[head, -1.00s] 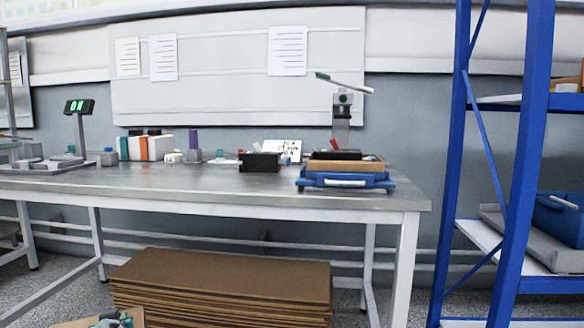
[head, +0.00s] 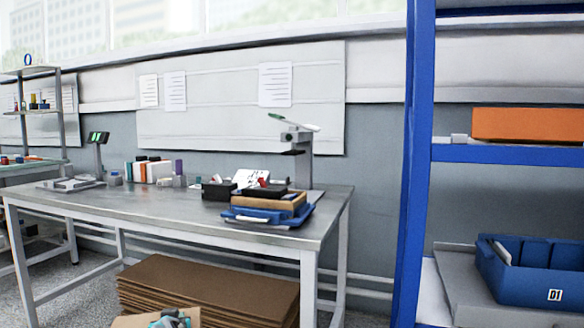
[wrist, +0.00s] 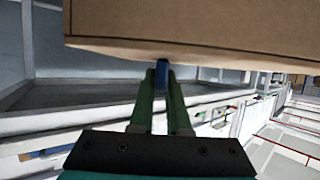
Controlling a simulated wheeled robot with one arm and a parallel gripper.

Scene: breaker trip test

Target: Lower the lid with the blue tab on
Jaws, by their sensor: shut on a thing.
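In the wrist view my gripper (wrist: 161,78) has its two green fingers shut on a small blue tab (wrist: 162,66). The tab is at the lower edge of a brown cardboard-coloured piece (wrist: 190,24), which looks like the lid and fills the top of the view. What lies under or behind it is hidden. In the head view a teal part, likely my gripper (head: 172,319), shows at the bottom edge beside a brown flat piece (head: 140,321). Both are cut off there, so the lid's tilt cannot be told.
A grey workbench (head: 190,212) holds a blue tray (head: 265,216), a press-like stand (head: 301,155) and small boxes. A cardboard stack (head: 210,285) lies below it. A blue shelf rack (head: 418,150) stands at the right with a blue bin (head: 520,285).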

